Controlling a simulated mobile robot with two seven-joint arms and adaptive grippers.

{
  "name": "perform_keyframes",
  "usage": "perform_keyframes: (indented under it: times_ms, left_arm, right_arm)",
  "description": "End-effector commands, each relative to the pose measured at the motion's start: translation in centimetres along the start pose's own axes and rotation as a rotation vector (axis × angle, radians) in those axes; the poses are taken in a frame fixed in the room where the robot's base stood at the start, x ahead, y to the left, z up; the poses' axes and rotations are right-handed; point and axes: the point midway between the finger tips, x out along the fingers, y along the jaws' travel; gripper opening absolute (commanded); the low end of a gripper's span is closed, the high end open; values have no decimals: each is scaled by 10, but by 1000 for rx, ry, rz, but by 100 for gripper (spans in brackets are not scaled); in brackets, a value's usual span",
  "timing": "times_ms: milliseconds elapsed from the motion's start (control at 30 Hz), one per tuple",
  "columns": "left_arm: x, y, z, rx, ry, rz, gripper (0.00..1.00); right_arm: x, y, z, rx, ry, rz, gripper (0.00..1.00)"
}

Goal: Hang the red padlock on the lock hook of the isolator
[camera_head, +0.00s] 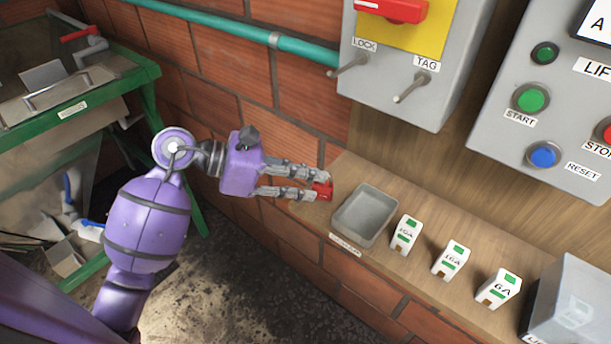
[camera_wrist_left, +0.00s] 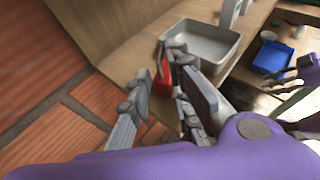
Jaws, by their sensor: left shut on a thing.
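My left gripper (camera_head: 312,185) is shut on the red padlock (camera_head: 325,190) over the left end of the wooden shelf. In the left wrist view the red padlock (camera_wrist_left: 165,73) sits between the fingers, with its grey shackle pointing up. The isolator (camera_head: 400,50) is a grey box on the wall with a red handle on a yellow plate. Its lock hook (camera_head: 349,66) is a metal peg under the LOCK label, above and apart from the padlock. Part of my right gripper (camera_wrist_left: 290,78) shows at the right edge of the left wrist view; its jaws are unclear.
A second peg (camera_head: 412,87) sits under the TAG label. A grey tray (camera_head: 364,216) stands just right of the padlock, then several white breakers (camera_head: 451,261) and a grey box (camera_head: 573,303). A teal pipe (camera_head: 233,34) runs along the brick wall.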

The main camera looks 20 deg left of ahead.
Motion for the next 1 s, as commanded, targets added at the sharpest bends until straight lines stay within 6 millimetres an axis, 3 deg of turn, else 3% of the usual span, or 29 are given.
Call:
perform_keyframes:
  times_ms: [133, 167, 300, 667, 767, 1000]
  left_arm:
    - [2, 0, -6, -1, 2, -1, 0]
    - [2, 0, -4, -1, 2, -1, 22]
    - [1, 0, -3, 0, 1, 0, 38]
    - [-1, 0, 4, 2, -4, 1, 38]
    - [-14, 1, -2, 0, 3, 3, 38]
    - [-64, 0, -4, -1, 8, 1, 38]
  right_arm:
    - [2, 0, 4, -3, -3, 0, 40]
    - [2, 1, 2, -4, 1, 0, 40]
    - [2, 2, 1, -6, 3, 1, 40]
    - [0, 3, -8, -8, 15, 2, 40]
    - [1, 3, 0, -8, 3, 1, 40]
    - [5, 4, 13, -10, -12, 5, 40]
